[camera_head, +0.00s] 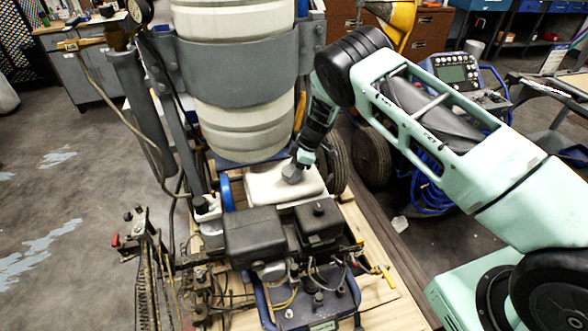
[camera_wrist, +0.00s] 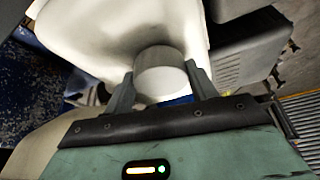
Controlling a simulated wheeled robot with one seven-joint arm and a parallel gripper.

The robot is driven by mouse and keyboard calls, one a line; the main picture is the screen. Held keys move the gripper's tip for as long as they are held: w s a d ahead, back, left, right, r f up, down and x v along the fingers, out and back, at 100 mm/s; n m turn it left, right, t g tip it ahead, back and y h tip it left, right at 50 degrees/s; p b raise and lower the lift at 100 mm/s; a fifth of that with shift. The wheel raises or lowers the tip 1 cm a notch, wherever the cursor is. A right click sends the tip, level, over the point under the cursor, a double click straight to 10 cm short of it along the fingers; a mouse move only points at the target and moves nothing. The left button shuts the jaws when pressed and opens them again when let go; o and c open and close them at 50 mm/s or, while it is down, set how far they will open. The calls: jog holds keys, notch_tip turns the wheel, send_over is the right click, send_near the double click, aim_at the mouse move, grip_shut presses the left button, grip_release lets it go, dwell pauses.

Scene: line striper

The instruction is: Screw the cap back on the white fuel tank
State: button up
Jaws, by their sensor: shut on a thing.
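The white fuel tank (camera_head: 262,184) lies low on the machine, between the big white barrel and the black engine parts. My gripper (camera_head: 295,168) reaches down from above onto the right part of the tank's top. It is shut on a grey round cap (camera_head: 291,176). In the wrist view my gripper (camera_wrist: 162,88) has one finger on each side of the cap (camera_wrist: 160,66), with the white tank (camera_wrist: 95,35) directly behind it. The cap appears to be at the tank's surface. The tank's opening is hidden, so I cannot tell whether the cap sits on its threads.
The large white barrel (camera_head: 238,60) in its grey band stands close behind the tank. Black engine housings (camera_head: 253,233) stand just in front. A black wheel (camera_head: 337,165) is to the right of the tank. Hoses and metal frame parts crowd the left; open floor lies beyond.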

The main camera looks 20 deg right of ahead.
jog(key=shift+f, duration=0.15)
dwell(0.3)
jog(key=shift+s+a+r+m+t+p, duration=0.15)
jog(key=shift+m+t+p, duration=0.25)
jog(key=shift+m+p, duration=0.45)
jog(key=shift+w+m+t, duration=0.2)
jog(key=shift+m+t, duration=0.1)
jog(key=shift+m, duration=0.55)
